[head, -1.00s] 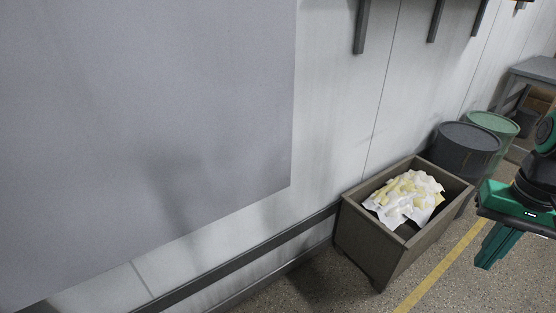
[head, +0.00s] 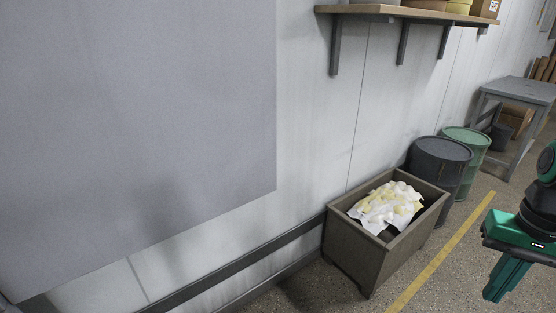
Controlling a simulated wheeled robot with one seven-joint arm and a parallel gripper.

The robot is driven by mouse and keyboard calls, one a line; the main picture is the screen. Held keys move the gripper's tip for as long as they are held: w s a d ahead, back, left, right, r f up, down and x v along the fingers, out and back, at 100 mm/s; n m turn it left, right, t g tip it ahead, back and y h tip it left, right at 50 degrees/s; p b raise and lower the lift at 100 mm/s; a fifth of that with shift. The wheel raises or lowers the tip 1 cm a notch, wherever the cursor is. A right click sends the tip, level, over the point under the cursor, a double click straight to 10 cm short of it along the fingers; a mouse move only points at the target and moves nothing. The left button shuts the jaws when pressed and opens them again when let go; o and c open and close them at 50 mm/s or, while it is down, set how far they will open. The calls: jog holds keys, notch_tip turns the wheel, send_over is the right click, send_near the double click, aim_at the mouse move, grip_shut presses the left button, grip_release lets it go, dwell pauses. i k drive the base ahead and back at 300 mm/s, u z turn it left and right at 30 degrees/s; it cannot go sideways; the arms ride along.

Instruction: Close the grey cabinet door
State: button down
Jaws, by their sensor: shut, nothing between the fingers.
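A large flat grey panel (head: 140,110) fills the left of the head view, close to me. It may be the grey cabinet door, but no handle, hinge or cabinet opening shows, so I cannot tell. Its right and lower edges are in view; the rest runs out of the picture. My green gripper (head: 497,292) is at the lower right edge of the view, pointing down, shut and empty. It is well apart from the panel, with the bin and floor between them in the picture.
A brown open bin (head: 345,245) with crumpled white and yellow paper stands against the white wall. Behind it are a dark drum (head: 440,165), a green drum (head: 470,150) and a grey table (head: 520,88). A wall shelf (head: 400,13) is above. Floor right of the yellow line (head: 440,255) looks clear.

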aim_at(127, 127)
jog(key=z, duration=0.05)
jog(key=i, duration=0.95)
jog(key=u, duration=0.05)
